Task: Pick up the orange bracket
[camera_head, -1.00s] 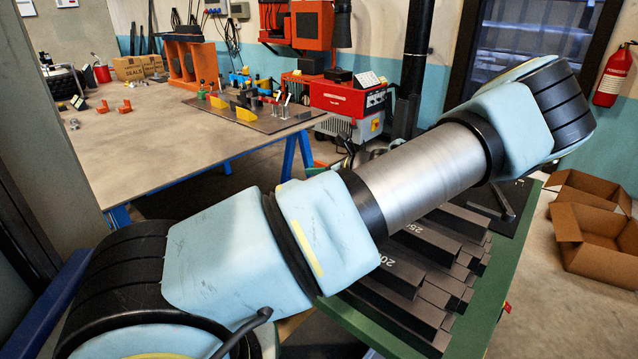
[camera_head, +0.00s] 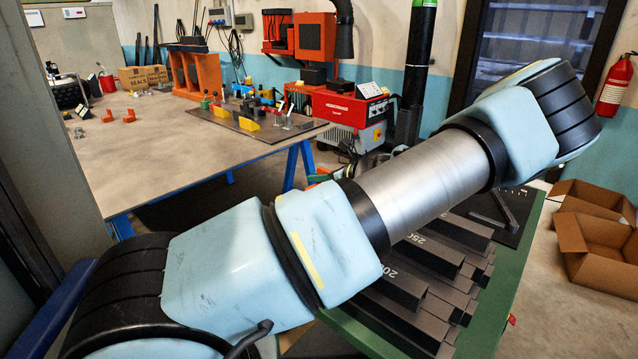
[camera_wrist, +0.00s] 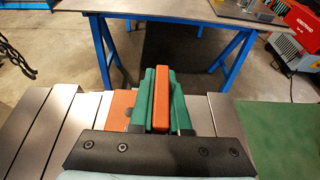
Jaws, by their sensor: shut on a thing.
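In the wrist view my gripper (camera_wrist: 162,78) has its two green fingers closed on an upright orange leg of the orange bracket (camera_wrist: 161,105). A flat orange plate shows left of the left finger, in front of the grey blocks. It looks like the bracket's other leg, but the finger hides any join. I cannot tell whether the bracket touches the blocks below. In the head view my arm crosses the picture, and the gripper and held bracket are out of sight.
Grey stepped blocks (camera_head: 425,258) lie on a green bench (camera_head: 492,305). A large table (camera_head: 150,165) on blue legs holds two small orange pieces (camera_head: 107,116) and a fixture plate (camera_head: 262,128). Cardboard boxes (camera_head: 600,250) stand on the floor at right.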

